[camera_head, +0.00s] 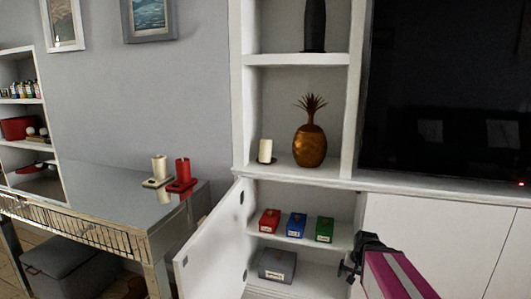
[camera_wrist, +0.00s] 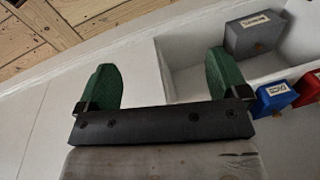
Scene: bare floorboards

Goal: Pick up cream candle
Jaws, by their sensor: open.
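A cream candle (camera_head: 265,151) stands upright on a small dark base on the open shelf, left of a bronze pineapple ornament. Neither cream candle shows in the wrist view. My gripper (camera_head: 349,270) is in front of the lower cabinet, below and right of both candles. In the wrist view my gripper (camera_wrist: 163,78) is open, its green fingers wide apart with nothing between them.
The lower cabinet's door (camera_head: 216,246) stands open to the left. Inside are red (camera_head: 269,221), blue (camera_head: 296,225) and green (camera_head: 324,229) boxes, with a grey box (camera_head: 277,265) below. The pineapple ornament (camera_head: 310,141) stands close to the shelf candle. A dark screen (camera_head: 446,90) is at right.

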